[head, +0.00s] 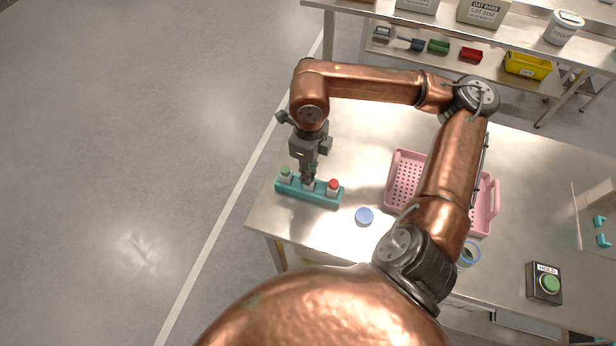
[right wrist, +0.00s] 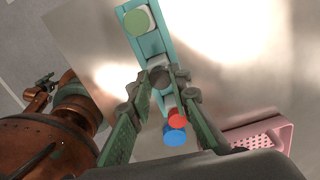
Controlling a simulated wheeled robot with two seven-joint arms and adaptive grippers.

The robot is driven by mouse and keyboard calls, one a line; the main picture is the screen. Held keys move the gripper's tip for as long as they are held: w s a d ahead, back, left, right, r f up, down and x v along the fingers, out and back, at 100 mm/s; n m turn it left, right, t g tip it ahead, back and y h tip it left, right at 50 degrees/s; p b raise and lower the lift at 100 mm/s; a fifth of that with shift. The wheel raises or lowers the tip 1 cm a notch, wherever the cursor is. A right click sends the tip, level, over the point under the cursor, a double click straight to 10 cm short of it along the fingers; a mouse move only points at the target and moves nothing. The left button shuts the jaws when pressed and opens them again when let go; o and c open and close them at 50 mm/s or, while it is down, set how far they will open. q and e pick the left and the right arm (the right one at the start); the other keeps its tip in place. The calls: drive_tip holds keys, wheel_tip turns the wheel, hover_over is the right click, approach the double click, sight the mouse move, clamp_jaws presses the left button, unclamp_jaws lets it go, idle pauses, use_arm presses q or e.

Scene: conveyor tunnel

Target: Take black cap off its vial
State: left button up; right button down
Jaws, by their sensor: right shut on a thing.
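A teal rack (head: 322,197) stands on the near left part of the metal table and holds a green-capped vial (head: 285,172), a middle vial (head: 308,185) and a red-capped vial (head: 333,185). My right gripper (head: 307,177) points down over the middle vial. In the right wrist view, its fingertips are closed around the black cap (right wrist: 159,76). The fingers hide much of that cap and vial, so I cannot tell whether the cap is still seated. The green cap (right wrist: 138,20) and red cap (right wrist: 177,118) stand on either side.
A round blue object (head: 364,216) lies right of the rack. Farther right are a pink perforated basket (head: 404,172), partly behind my arm, and a HOLD box with a green button (head: 544,284). A shelf at the back carries several containers.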

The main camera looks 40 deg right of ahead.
drive_tip(key=shift+n, duration=0.7)
drive_tip(key=n+b, duration=0.1)
drive_tip(key=n, duration=0.1)
drive_tip(key=shift+n, duration=1.5)
drive_tip(key=shift+b, duration=0.3)
